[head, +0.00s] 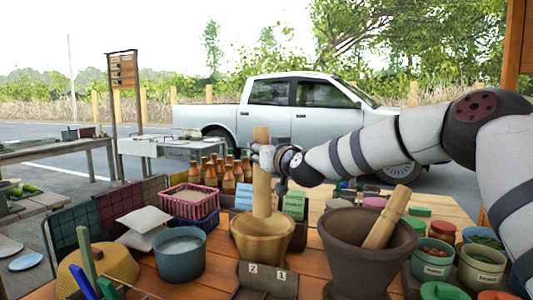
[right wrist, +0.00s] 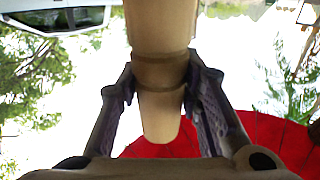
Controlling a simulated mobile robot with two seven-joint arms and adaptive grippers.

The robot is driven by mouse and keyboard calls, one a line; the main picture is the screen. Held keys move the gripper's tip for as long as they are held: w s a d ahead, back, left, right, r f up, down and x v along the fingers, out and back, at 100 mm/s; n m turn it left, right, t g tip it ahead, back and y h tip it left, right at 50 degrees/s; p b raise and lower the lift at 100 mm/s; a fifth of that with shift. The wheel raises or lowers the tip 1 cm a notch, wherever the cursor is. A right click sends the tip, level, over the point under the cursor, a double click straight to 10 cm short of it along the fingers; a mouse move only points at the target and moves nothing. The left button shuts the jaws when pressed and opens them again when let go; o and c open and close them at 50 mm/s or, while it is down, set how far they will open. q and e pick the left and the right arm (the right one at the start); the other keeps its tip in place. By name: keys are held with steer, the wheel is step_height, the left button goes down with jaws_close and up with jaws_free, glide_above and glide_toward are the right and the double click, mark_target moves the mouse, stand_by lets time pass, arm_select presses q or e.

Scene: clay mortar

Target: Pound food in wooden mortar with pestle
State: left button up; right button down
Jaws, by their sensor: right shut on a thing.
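The wooden mortar (head: 262,245) stands on the plank table at the middle of the head view. A light wooden pestle (head: 262,192) stands upright over it, its lower end at or inside the mortar's mouth; whether it touches the bottom is hidden. My right gripper (head: 268,160) is shut on the pestle's upper part. In the right wrist view, the fingers of the gripper (right wrist: 160,88) close on both sides of the pestle (right wrist: 160,45). I cannot see any food inside the mortar. My left gripper is not in view.
A larger dark clay mortar (head: 345,262) with a leaning pestle (head: 387,218) stands to the right. A blue-grey pot (head: 180,262), pink basket (head: 192,199) and sauce bottles (head: 228,180) are left and behind. Seasoning tubs (head: 432,264) crowd the right. A dark box (head: 265,282) sits in front.

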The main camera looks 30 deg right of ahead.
mark_target(264, 138)
steer(key=r, duration=0.1)
steer(key=s+r, duration=0.1)
steer(key=r, duration=0.1)
steer(key=shift+a, duration=0.1)
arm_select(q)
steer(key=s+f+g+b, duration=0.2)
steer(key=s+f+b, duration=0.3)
arm_select(e)
steer(key=f, duration=1.6)
steer(key=shift+w, duration=0.3)
step_height(264, 138, up, 6)
steer(key=shift+s+f+p, duration=0.1)
steer(key=shift+s+p, duration=0.05)
steer(key=shift+p, duration=0.9)
steer(key=shift+r, duration=0.35)
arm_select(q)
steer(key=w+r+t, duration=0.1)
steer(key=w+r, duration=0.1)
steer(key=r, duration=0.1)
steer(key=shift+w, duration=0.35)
arm_select(e)
steer(key=shift+f, duration=0.1)
step_height(264, 138, down, 6)
steer(key=shift+f+b, duration=0.15)
steer(key=shift+b, duration=0.3)
steer(key=shift+r, duration=0.35)
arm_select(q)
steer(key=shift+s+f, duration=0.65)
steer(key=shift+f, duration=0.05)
